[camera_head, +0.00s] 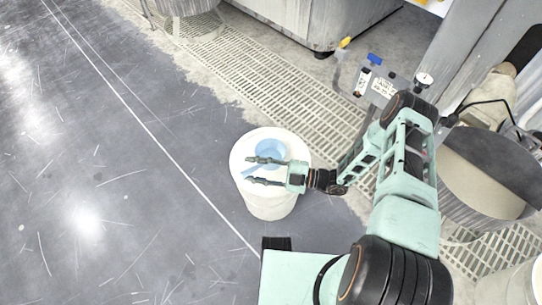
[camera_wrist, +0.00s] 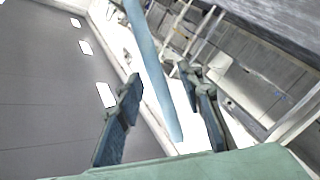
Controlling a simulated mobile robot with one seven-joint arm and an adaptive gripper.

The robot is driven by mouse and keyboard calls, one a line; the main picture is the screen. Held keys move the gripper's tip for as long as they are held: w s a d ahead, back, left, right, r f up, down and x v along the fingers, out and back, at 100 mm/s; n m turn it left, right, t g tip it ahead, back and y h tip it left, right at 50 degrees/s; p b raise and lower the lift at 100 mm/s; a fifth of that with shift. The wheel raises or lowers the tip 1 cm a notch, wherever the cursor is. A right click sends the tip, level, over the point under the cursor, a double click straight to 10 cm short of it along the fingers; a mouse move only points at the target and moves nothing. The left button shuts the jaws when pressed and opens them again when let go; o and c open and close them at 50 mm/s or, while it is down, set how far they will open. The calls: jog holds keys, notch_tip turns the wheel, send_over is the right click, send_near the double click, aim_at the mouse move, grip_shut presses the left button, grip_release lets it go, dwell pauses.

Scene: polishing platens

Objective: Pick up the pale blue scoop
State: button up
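The pale blue scoop (camera_head: 270,149) lies on top of a white round tub (camera_head: 270,205) in the head view, its handle toward the lower left. My gripper (camera_head: 249,170) reaches over the tub from the right with its two dark fingers apart. The handle runs between or just under the fingers. In the wrist view the scoop (camera_wrist: 152,60) shows as a long pale blue bar crossing between the open fingers of my gripper (camera_wrist: 160,78), with gaps on both sides. A finger partly covers the scoop in the head view. Whether the handle is at fingertip depth is hard to tell.
The tub stands on the dark scratched floor (camera_head: 120,200) beside a floor grating (camera_head: 290,95). A large metal vessel (camera_head: 480,180) stands at right. The floor left of the tub is clear.

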jog(key=shift+c, duration=0.3)
grip_shut()
jog(key=shift+r, duration=0.1)
